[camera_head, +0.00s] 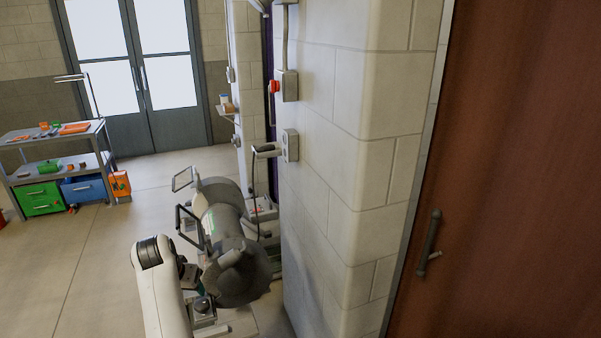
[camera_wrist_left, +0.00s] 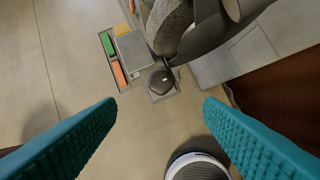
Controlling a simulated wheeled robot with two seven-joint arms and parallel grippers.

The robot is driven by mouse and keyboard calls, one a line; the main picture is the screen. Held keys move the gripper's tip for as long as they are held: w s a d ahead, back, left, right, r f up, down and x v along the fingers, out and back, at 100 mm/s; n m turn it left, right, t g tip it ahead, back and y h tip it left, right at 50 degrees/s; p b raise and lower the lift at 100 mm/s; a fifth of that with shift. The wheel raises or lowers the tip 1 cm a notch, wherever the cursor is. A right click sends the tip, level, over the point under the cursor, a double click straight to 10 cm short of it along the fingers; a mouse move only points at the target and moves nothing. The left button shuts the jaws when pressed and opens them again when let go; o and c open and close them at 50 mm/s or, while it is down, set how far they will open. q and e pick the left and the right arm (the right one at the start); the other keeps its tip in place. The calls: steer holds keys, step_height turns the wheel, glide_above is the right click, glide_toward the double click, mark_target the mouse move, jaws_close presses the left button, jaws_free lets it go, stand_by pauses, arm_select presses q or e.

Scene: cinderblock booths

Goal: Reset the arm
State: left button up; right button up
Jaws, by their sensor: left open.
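My left arm (camera_head: 160,285) is white with a dark joint cap and rises at the lower middle of the head view, bent at the elbow. In the head view the fingers are not clearly seen beside the arm. My right arm and gripper are in neither view.
A grey drum-like machine (camera_head: 228,225) with black handles stands close behind my left arm; it also shows in the wrist view (camera_wrist_left: 172,22). A cinderblock wall (camera_head: 335,140) and brown door (camera_head: 510,170) close the right. A shelf cart (camera_head: 62,165) stands far left; floor (camera_head: 100,260) there is clear.

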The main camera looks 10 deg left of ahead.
arm_select(q)
steer(key=s+d+f+y, duration=0.2)
steer(key=s+f, duration=0.3)
steer(key=s, duration=0.6)
steer(key=s+d+f+m+h, duration=0.1)
steer(key=s+d+m, duration=0.1)
steer(key=s+d, duration=0.7)
steer(key=s+d+m+h, duration=0.2)
steer(key=s+d, duration=0.4)
steer(key=s, duration=0.5)
step_height(320, 180, down, 32)
steer(key=g+b, duration=0.2)
steer(key=b, duration=0.4)
steer(key=s+a+f+b, duration=0.1)
steer(key=s+f+b, duration=0.1)
steer(key=s+f, duration=0.6)
steer(key=s+a+f+g+b, duration=0.1)
steer(key=s+f+b, duration=0.2)
steer(key=s+f, duration=0.6)
step_height(320, 180, down, 5)
steer(key=shift+s+a+r, duration=0.1)
steer(key=shift+s+a, duration=0.1)
steer(key=shift+a, duration=0.2)
